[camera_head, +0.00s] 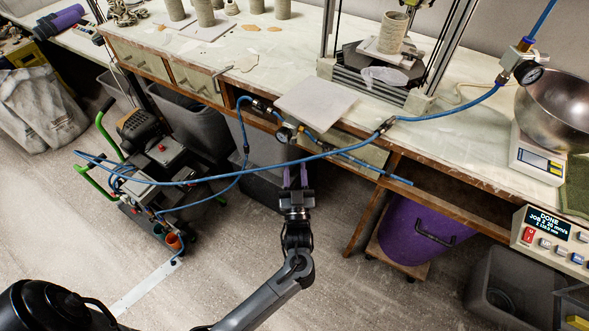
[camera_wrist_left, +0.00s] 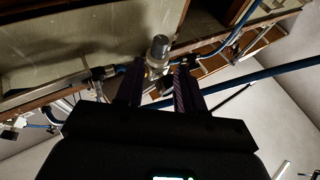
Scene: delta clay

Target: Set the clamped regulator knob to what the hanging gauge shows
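The regulator (camera_head: 285,132) is at the bench's front edge, on the blue hose line, with a small round dial. In the left wrist view its grey cylindrical knob (camera_wrist_left: 161,44) stands just beyond the fingertips, roughly centred between them. My left gripper (camera_head: 294,178) reaches up from below, its two purple fingers apart with nothing between them. In the left wrist view my left gripper (camera_wrist_left: 160,70) is open, and whether a finger touches the regulator body cannot be told. The hanging gauge (camera_head: 528,72) is at the upper right on a blue hose; its reading is too small to tell. My right gripper is not in view.
A blue hose (camera_head: 330,150) sags across the space above my left arm. A white board (camera_head: 315,103) lies on the bench close to the regulator. A compressor cart (camera_head: 150,150) stands left, a purple bin (camera_head: 420,228) right under the bench. The floor around my arm is open.

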